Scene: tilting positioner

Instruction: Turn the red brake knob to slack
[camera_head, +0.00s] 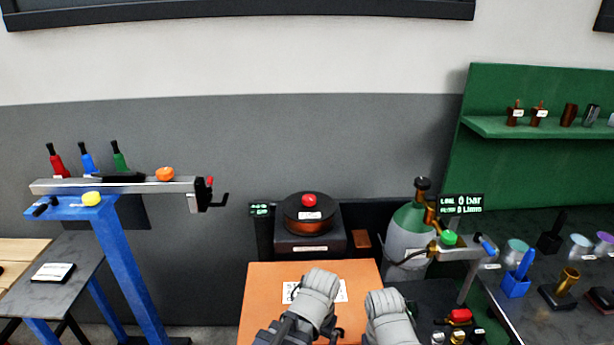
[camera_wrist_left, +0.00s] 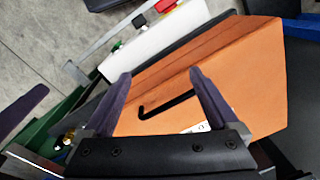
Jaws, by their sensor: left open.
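A red knob (camera_head: 309,199) sits on top of a dark round unit (camera_head: 311,222) at the back middle. Another red part (camera_head: 459,315) is at the lower right; I cannot tell from the pictures which is the brake knob. A red block (camera_wrist_left: 165,5) also shows at the top of the left wrist view. My left gripper (camera_wrist_left: 160,73) is open and empty, its two fingers over an orange panel (camera_wrist_left: 250,60). A black bent rod (camera_wrist_left: 165,105) shows between the fingers, apparently untouched. A purple finger-like piece (camera_wrist_left: 20,112) at the left edge may be my right gripper; its jaws are unclear.
A blue stand (camera_head: 125,260) is at left, a dark bench (camera_head: 540,240) at right.

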